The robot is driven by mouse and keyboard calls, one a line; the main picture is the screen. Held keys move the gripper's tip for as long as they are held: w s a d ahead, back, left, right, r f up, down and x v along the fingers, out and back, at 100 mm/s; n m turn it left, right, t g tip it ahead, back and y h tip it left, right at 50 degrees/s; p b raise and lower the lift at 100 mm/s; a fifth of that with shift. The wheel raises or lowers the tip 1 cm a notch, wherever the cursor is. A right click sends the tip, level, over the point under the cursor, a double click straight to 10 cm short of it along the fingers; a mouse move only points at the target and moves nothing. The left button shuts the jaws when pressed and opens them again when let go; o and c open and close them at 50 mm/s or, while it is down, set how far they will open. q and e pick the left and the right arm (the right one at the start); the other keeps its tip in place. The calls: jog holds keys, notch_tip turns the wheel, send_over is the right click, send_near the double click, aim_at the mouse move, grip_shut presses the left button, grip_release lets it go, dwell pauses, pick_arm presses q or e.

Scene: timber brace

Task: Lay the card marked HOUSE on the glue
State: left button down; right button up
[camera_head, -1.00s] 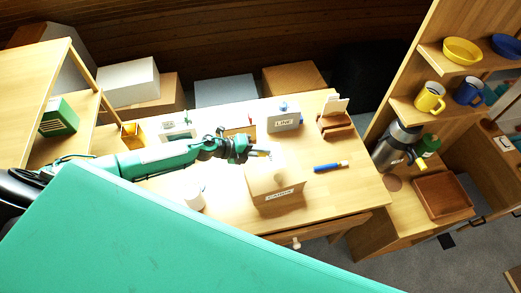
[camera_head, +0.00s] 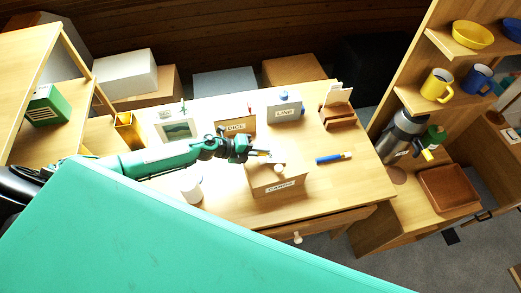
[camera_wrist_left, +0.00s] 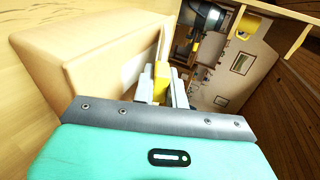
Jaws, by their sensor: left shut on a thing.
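My left gripper (camera_head: 264,155) is at the back left edge of a tan box marked CARDS (camera_head: 277,187), close to its top. In the left wrist view its fingers (camera_wrist_left: 163,88) are shut on a small yellow thing (camera_wrist_left: 161,75), with no readable marking. The tan box (camera_wrist_left: 95,55) fills the left of that view, and a white patch shows beside the fingers. I cannot tell whether it is a label or a card. I can read the word HOUSE nowhere, and no glue can be made out. My right gripper is not in view.
Boxes marked DICE (camera_head: 234,127) and LINE (camera_head: 285,105) stand behind. A card rack (camera_head: 338,117) is at the back right, and a blue and yellow marker (camera_head: 333,158) lies right of the box. A white cup (camera_head: 191,187) stands left. The front right desktop is clear.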

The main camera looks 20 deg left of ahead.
pick_arm(q)
jog(key=c, duration=1.3)
grip_release()
jog(key=shift+c, duration=0.2)
jog(key=shift+r, duration=0.15)
notch_tip(320, 180, up, 20)
jog(key=p, duration=0.4)
